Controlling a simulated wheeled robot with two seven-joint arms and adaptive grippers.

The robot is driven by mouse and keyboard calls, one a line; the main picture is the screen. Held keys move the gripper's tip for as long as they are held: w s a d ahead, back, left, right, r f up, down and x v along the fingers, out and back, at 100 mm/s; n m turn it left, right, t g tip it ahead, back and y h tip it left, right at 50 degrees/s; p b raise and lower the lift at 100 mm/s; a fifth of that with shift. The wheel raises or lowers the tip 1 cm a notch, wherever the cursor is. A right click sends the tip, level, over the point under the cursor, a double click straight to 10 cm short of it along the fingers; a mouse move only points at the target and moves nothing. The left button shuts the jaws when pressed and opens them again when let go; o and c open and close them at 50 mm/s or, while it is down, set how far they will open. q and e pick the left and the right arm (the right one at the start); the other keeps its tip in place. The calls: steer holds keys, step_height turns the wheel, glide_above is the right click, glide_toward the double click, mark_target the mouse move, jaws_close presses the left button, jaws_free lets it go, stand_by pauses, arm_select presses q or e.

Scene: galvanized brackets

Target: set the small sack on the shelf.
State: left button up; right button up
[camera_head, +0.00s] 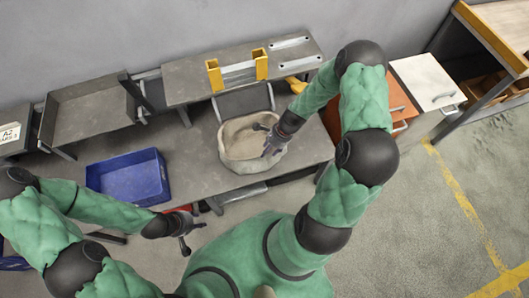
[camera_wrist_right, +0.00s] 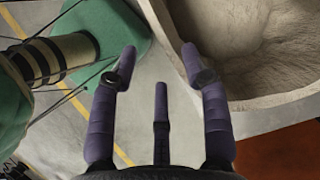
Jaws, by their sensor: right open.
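The small sack (camera_head: 236,165) is a beige, open-topped bag standing on the grey workbench in the head view. Its pale wall and hollow inside fill the upper right of the right wrist view (camera_wrist_right: 235,40). My right gripper (camera_head: 264,141) is open at the sack's right side, near its rim. In the wrist view one finger of this gripper (camera_wrist_right: 160,65) overlaps the sack's edge; I cannot tell whether it touches. The grey raised shelf (camera_head: 190,80) stands behind the sack. My left gripper (camera_head: 191,237) is empty in front of the bench, its fingers spread.
A blue bin (camera_head: 127,178) lies on the bench left of the sack. Yellow bookends (camera_head: 261,64) and metal brackets (camera_head: 291,43) occupy the shelf's middle and right; its left end is bare. A grey tray (camera_head: 88,112) is at left. An orange drawer unit (camera_head: 397,103) stands at right.

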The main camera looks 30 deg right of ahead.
steer(key=s+a+n, duration=0.5)
steer(key=a+n, duration=0.4)
steer(key=s+a+f+n+g, duration=0.1)
steer(key=s+a+n, duration=0.4)
steer(key=a+n, duration=0.4)
steer(key=shift+f, duration=0.2)
steer(key=shift+a+n, duration=0.1)
steer(key=shift+n, duration=0.2)
